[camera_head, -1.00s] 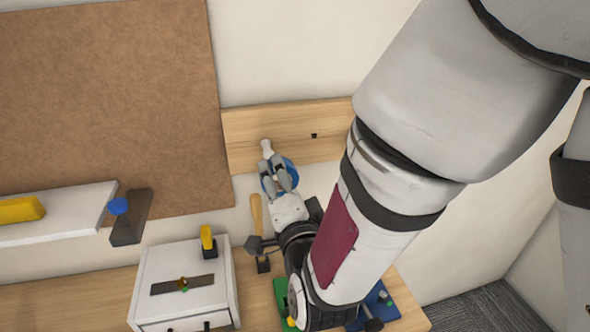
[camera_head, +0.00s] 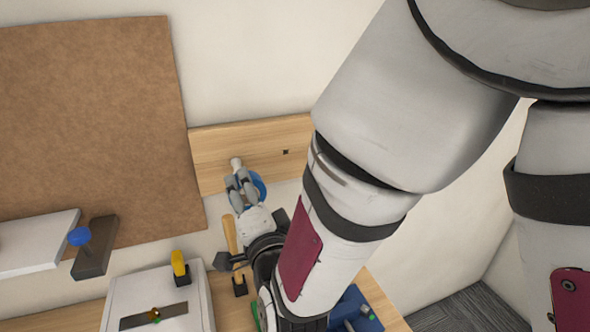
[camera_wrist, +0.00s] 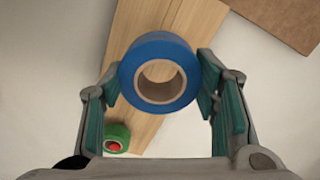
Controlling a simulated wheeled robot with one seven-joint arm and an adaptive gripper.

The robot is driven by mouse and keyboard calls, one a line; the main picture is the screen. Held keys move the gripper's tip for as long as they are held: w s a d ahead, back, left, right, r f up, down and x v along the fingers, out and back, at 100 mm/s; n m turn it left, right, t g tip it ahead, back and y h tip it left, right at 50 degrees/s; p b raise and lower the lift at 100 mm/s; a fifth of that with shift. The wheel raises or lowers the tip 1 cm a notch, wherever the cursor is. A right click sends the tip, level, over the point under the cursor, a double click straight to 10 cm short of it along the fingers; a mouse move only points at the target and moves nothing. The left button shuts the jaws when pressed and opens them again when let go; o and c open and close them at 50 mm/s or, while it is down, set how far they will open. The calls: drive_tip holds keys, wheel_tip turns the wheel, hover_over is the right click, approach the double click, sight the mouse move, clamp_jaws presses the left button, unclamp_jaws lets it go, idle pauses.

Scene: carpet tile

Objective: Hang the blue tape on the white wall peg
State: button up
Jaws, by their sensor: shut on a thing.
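The blue tape (camera_wrist: 160,49) is a thick ring with a tan cardboard core. My gripper (camera_wrist: 158,76) is shut on it, one finger on each side, and the hole faces the wrist camera. In the head view the tape (camera_head: 259,186) shows just right of my gripper (camera_head: 240,182), partly hidden by the fingers. The white peg (camera_head: 236,162) sticks out of the wooden wall board (camera_head: 215,148), just above the fingertips. I cannot tell whether the tape is around the peg; the peg is not clear in the wrist view.
A green ring with a red centre (camera_wrist: 116,138) shows at lower left in the wrist view. A brown panel (camera_head: 80,120) and a white shelf (camera_head: 35,245) are left of the board. A white drawer box (camera_head: 155,292) stands below, with a yellow-topped item (camera_head: 179,264) behind it.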

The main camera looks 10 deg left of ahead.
sight(238, 168)
drive_tip(key=shift+b+x, duration=1.9)
drive_tip(key=shift+x, duration=3.05)
drive_tip(key=shift+w, duration=0.1)
drive_tip(key=shift+f+b, duration=0.5)
drive_tip(key=shift+f, duration=0.05)
drive_tip(key=o, duration=1.2)
drive_tip(key=shift+o, duration=0.2)
